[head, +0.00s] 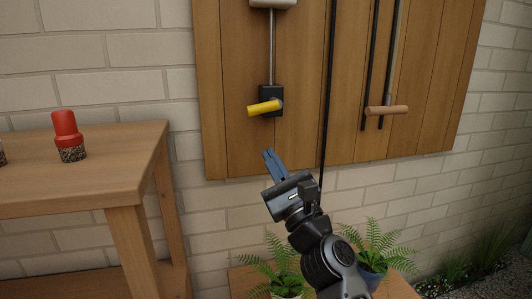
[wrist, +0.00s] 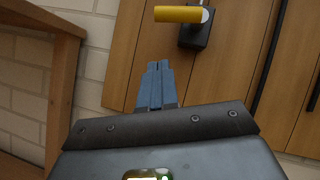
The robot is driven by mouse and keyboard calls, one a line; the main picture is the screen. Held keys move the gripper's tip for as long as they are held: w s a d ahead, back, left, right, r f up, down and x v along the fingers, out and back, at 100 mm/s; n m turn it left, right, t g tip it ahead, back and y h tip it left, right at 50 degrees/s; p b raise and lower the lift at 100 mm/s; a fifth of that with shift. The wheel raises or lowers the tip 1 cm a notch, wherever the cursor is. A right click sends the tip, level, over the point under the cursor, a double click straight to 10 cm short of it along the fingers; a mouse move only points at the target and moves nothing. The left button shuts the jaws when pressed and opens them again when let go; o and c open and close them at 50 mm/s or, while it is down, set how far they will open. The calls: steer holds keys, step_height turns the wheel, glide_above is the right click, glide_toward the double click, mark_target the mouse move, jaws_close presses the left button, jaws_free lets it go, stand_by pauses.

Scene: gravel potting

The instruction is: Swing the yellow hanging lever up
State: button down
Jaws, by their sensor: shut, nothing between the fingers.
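The yellow lever (head: 264,107) is a short yellow cylinder on a black block (head: 270,97) fixed to the wooden wall panel. It points left and tilts slightly down at its left end in the head view. In the wrist view the yellow lever (wrist: 181,14) lies almost level near the top edge, with the black block (wrist: 196,34) at its right end. My gripper (head: 269,154) is below the lever and apart from it. Its blue fingers (wrist: 155,82) are shut together with nothing between them, and they point up toward the lever.
A wooden table (head: 85,160) with a red-capped jar (head: 67,136) stands at the left. Potted ferns (head: 369,246) stand on a low wooden surface below my arm. A wooden handle (head: 387,110) and dark rods hang on the panel at the right. A metal rod (head: 271,45) rises above the block.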

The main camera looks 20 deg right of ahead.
steer(key=a+b+v, duration=0.1)
steer(key=v, duration=0.5)
steer(key=shift+s+d+f+b, duration=0.25)
steer(key=shift+s+b, duration=0.05)
